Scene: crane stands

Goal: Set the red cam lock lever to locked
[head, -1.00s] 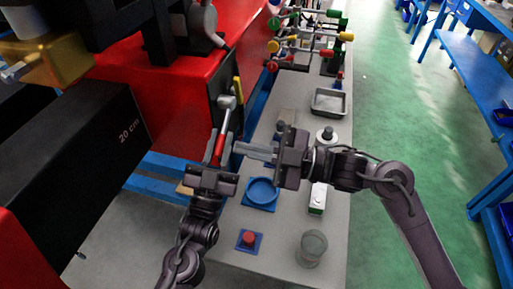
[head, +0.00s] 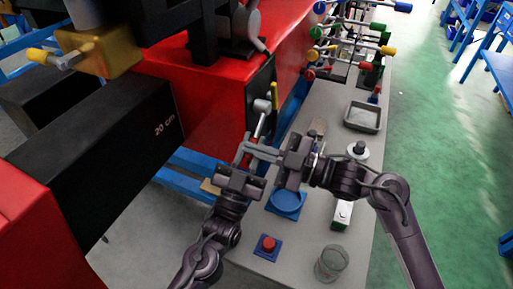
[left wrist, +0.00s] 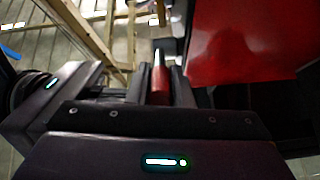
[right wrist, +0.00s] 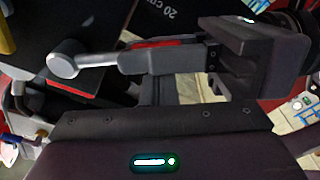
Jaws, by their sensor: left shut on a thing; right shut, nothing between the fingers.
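The red cam lock lever (head: 259,127) has a grey round end (head: 262,106) and stands tilted beside the red machine's dark side plate. My left gripper (head: 244,146) is shut on the lever below its end. In the left wrist view the red lever (left wrist: 160,84) shows between the fingers. In the right wrist view the grey end (right wrist: 65,59) sticks out past the left gripper's fingers (right wrist: 122,62). My right gripper (head: 250,149) is shut and empty, its fingers pointing left, close to the left fingers. I cannot tell whether they touch.
A yellow handle (head: 274,96) stands just behind the lever. The grey bench (head: 312,228) to the right holds a blue round dish (head: 286,202), a red button on a blue base (head: 268,244), a glass jar (head: 331,263) and a metal tray (head: 363,116).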

